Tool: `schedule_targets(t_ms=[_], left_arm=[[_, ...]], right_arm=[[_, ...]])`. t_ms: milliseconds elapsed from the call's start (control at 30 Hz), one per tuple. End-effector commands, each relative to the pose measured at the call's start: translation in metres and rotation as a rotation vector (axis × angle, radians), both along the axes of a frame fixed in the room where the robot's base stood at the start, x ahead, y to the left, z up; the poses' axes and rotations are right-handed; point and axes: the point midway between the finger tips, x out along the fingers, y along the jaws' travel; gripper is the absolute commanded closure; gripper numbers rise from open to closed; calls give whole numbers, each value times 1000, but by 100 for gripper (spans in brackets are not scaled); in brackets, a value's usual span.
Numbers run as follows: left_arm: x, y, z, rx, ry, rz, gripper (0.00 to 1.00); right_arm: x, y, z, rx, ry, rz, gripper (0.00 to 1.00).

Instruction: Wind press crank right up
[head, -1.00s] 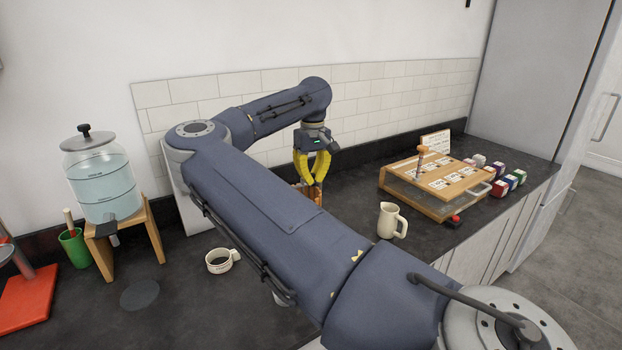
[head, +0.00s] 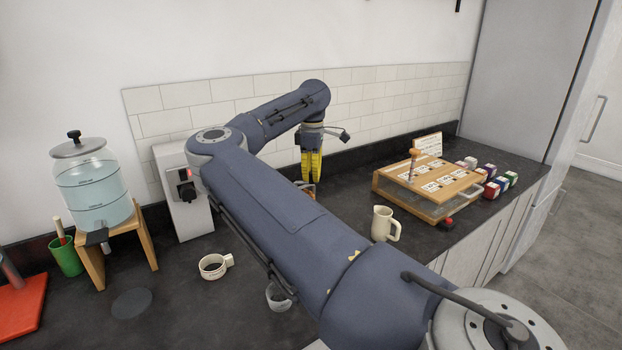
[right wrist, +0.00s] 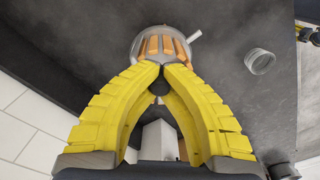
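The press appears in the right wrist view as a round grey-rimmed body with orange-brown wooden slats (right wrist: 160,46) and a pale spout. In the head view only a little of its wood (head: 309,189) shows below my right gripper (head: 312,180). The yellow fingers point down over the press, and their tips meet in the right wrist view (right wrist: 161,66). A small dark round shape (right wrist: 158,87) shows between the fingers; I cannot tell whether it is part of the crank or whether it is held. The crank is not clearly visible. My left gripper is out of view.
My right arm crosses the counter. Left of it are a water dispenser (head: 92,185), a grey box with a black knob (head: 185,188) and a white cup (head: 213,267). A cream mug (head: 382,224) and wooden case (head: 402,195) stand right. A clear cup (right wrist: 260,62) is near the press.

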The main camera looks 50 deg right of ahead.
Motion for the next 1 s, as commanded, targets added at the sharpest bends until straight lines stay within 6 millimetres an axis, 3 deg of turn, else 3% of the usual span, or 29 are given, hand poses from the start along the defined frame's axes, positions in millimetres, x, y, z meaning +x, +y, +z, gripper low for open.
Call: schedule_targets(t_ms=[500, 1000], left_arm=[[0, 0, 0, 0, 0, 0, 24], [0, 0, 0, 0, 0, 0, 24]], right_arm=[[16, -15, 1, -1, 0, 429, 100], [24, -18, 1, -1, 1, 605, 100]])
